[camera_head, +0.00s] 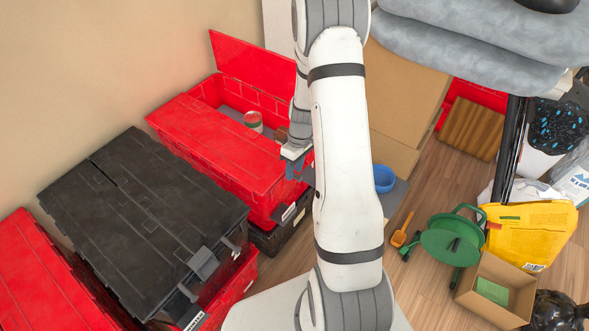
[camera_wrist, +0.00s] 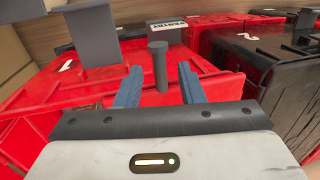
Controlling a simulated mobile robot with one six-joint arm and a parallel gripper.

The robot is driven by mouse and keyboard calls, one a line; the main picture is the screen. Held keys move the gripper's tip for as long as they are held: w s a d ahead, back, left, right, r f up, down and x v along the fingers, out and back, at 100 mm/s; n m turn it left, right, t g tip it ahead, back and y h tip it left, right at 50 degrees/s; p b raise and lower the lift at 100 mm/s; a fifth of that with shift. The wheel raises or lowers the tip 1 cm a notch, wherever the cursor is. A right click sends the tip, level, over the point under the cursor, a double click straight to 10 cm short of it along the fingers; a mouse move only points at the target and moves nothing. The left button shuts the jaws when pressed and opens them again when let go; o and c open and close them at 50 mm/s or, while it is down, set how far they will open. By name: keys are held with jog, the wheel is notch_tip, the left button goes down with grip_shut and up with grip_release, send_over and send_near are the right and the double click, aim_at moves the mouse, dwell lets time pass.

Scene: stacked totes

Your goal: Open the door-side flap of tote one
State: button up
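Tote one is red. In the head view its far flap (camera_head: 250,65) stands raised, while the near flap (camera_head: 215,145) lies flat over part of the top. A can (camera_head: 253,121) shows in the opening. In the wrist view a red surface with a white "1" (camera_wrist: 66,65) is under my gripper. My gripper (camera_wrist: 158,79) is open, its two blue fingers apart, with a dark grey post (camera_wrist: 159,68) showing between them. I cannot tell whether they touch it. In the head view my gripper (camera_head: 295,170) is at the tote's right edge, partly hidden by my arm.
A black-lidded tote (camera_head: 145,215) stands nearer, beside another red tote (camera_head: 45,275). Cardboard boxes (camera_head: 408,90) are right of tote one. On the floor are a blue bowl (camera_head: 384,179), green reel (camera_head: 450,240), yellow bag (camera_head: 530,230) and open carton (camera_head: 497,290).

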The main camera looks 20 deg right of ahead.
jog(key=shift+f, duration=0.2)
jog(key=shift+c, duration=0.2)
grip_shut()
dwell(0.4)
